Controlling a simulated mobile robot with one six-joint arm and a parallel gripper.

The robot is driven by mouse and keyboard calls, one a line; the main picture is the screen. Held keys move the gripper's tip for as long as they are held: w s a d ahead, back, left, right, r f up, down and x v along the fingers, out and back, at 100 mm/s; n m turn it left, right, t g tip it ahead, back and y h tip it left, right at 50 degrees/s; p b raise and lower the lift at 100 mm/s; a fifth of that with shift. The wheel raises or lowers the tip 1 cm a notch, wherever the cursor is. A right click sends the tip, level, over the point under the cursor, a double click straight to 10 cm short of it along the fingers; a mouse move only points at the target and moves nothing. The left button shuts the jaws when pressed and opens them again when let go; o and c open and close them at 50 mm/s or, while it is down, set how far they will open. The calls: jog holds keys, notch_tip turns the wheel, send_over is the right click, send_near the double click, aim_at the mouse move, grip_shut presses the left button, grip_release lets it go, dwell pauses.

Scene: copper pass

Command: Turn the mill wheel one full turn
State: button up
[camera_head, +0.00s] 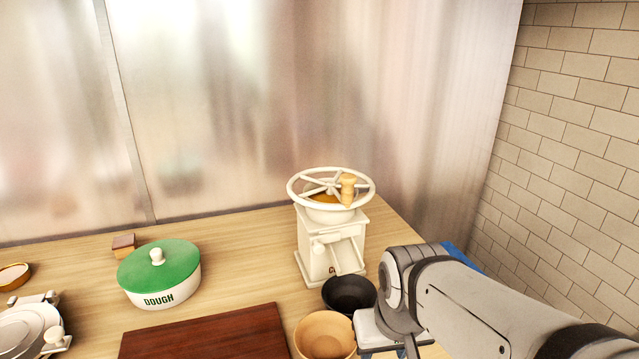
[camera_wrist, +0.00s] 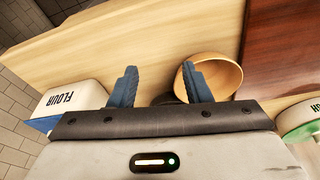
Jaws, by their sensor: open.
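The mill (camera_head: 331,240) is a white grinder standing upright at the back right of the wooden counter. Its white spoked wheel (camera_head: 298,199) lies flat on top, with a light wooden knob (camera_head: 347,189) standing on the right part of the rim. My gripper shows in the wrist view (camera_wrist: 160,88) with its two blue fingers apart and nothing between them. In the head view my arm comes in from the lower right, in front of and to the right of the mill, and the fingers are mostly hidden. The gripper is apart from the wheel. The mill is not visible in the wrist view.
A black bowl (camera_head: 349,293) and a tan bowl (camera_head: 325,336) stand before the mill. A brown board (camera_head: 205,338) and a green-lidded dough pot (camera_head: 160,275) lie left. A flour container (camera_wrist: 70,100) shows in the wrist view. A metal wall (camera_head: 250,100) stands behind.

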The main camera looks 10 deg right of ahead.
jog(key=w+d+r+t+h, duration=0.1)
jog(key=w+d+t, duration=0.15)
jog(key=w, duration=0.35)
jog(key=n+t+y+b, duration=0.1)
jog(key=n+t+y, duration=0.3)
jog(key=t+y, duration=0.55)
send_near(352, 195)
jog(key=w+a+t+h, duration=0.2)
jog(key=w+a, duration=0.1)
jog(key=w, duration=0.2)
jog(key=shift+w+a+f, duration=0.1)
jog(key=shift+a+f, duration=0.25)
jog(key=shift+f, duration=0.1)
jog(key=x, duration=0.7)
jog(key=shift+w+a, duration=0.1)
jog(key=shift+w, duration=0.05)
